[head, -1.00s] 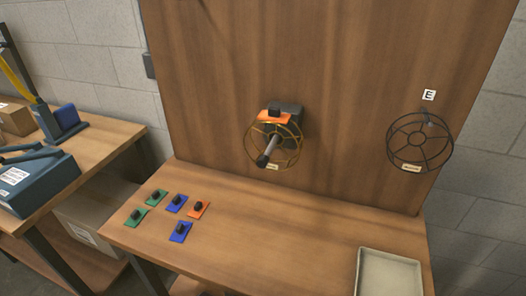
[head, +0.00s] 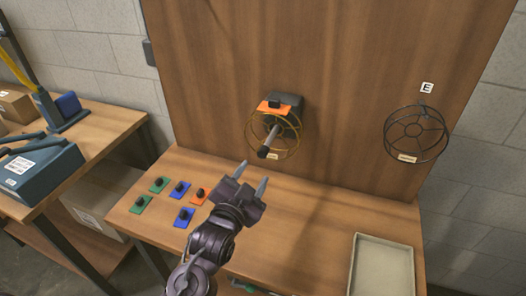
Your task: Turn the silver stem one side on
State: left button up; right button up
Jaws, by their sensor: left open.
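The silver stem (head: 272,137) sticks out from a dark box (head: 291,103) on the upright wooden panel and ends in a dark tip. A brass-coloured wire ring (head: 297,143) with a small label surrounds it. An orange plate (head: 272,107) with a black knob sits at the top of the ring. My left gripper (head: 252,180) is open and empty, below and a little left of the stem's tip and apart from it, its fingers pointing up toward the panel. My right gripper is not in view.
Several small green, blue and orange plates with black knobs lie on the bench, including an orange one (head: 200,195) beside my left gripper. A black wire ring (head: 416,133) hangs at right under an "E" sign (head: 427,88). An empty tray (head: 382,268) sits front right. Mid-bench is clear.

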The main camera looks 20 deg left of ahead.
aim_at(260, 159)
pick_arm(q)
jog(key=shift+w+r+t, duration=0.4)
jog(key=shift+w+r, duration=0.1)
jog(key=shift+r, duration=0.15)
jog(key=w+p, duration=0.2)
jog(key=w, duration=0.4)
jog(key=shift+w, duration=0.1)
jog(key=shift+w+d+f+p, duration=0.15)
jog(key=shift+w+p, duration=0.15)
jog(key=shift+w, duration=0.2)
jog(key=c, duration=1)
